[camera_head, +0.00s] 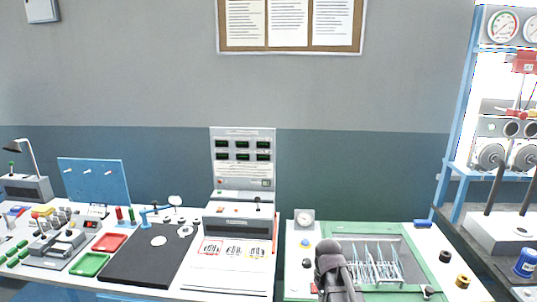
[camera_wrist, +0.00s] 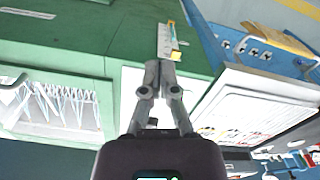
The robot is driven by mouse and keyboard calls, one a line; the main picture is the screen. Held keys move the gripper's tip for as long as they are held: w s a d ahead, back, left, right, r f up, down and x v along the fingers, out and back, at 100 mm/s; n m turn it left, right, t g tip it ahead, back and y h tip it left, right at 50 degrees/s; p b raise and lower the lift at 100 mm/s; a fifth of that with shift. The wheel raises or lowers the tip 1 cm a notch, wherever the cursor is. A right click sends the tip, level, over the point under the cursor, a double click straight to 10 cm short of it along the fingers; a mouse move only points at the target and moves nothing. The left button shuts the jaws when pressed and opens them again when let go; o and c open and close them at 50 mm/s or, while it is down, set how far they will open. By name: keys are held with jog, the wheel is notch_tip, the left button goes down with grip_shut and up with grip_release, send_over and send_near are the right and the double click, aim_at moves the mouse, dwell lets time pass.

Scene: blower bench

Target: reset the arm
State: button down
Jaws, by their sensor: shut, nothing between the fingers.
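My gripper (camera_wrist: 160,70) shows in the wrist view with its two grey fingers together at the tips, shut and with nothing between them. It is over the bench with the green frame (camera_head: 420,270). In the head view a dark part of my arm (camera_head: 335,265) stands up in front of that bench, left of a wire rack (camera_head: 372,265) with thin pale pieces; the fingertips cannot be made out there. In the wrist view the rack (camera_wrist: 60,105) lies left of the fingers.
A white console (camera_head: 240,222) with displays stands left of the green-framed bench. Further left are a black mat (camera_head: 140,262), a red tray (camera_head: 109,242) and a green tray (camera_head: 90,264). A blue-framed gauge rig (camera_head: 462,110) stands at the right. Space above the benches is open.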

jog(key=s+m, duration=0.2)
jog(key=s, duration=0.7)
jog(key=shift+s, duration=0.3)
jog(key=shift+s, duration=0.15)
